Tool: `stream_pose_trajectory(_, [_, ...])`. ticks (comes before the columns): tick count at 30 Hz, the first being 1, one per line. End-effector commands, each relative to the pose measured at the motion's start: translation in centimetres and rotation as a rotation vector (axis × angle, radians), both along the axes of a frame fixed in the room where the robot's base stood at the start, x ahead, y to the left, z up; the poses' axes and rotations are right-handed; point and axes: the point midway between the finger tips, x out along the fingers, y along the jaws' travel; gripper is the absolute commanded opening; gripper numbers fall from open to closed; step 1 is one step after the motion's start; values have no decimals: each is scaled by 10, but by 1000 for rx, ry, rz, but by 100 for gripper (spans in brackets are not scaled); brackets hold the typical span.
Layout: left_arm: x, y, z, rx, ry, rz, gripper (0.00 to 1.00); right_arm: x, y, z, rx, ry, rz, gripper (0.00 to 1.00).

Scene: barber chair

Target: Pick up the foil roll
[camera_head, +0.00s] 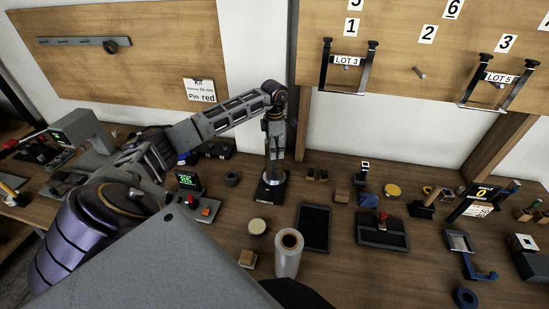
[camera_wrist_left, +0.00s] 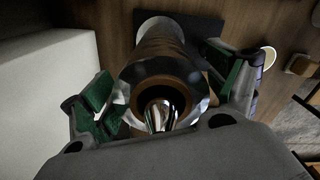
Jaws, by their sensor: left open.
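The foil roll (camera_wrist_left: 165,75) stands upright in the left wrist view, with a shiny rim and a brown core. A silvery tip shows inside the core. Its foot is over a dark square base. My left gripper (camera_wrist_left: 165,100) is open, with a green-padded finger on each side of the roll. In the head view my left gripper (camera_head: 272,150) points down over the dark base (camera_head: 268,192) near the back of the bench. The fingers seem apart from the roll, though contact is hard to judge.
Another pale roll with a brown core (camera_head: 288,255) stands nearer me. A cream disc (camera_head: 257,226), tan block (camera_head: 247,258) and black tray (camera_head: 315,215) lie close by. A small display (camera_head: 187,180) is to the left, the wall behind. Many small items fill the right side.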

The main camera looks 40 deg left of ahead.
Motion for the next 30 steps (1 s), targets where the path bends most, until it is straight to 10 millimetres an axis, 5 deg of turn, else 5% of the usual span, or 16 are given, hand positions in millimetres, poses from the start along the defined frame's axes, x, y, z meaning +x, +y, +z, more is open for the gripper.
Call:
stream_pose_trajectory(18, [0,0,-10,1,1,-1,88,0,-2,1,-1,1,1,40])
stream_pose_trajectory(30, [0,0,-10,1,1,-1,38,0,-2,1,-2,1,1,40])
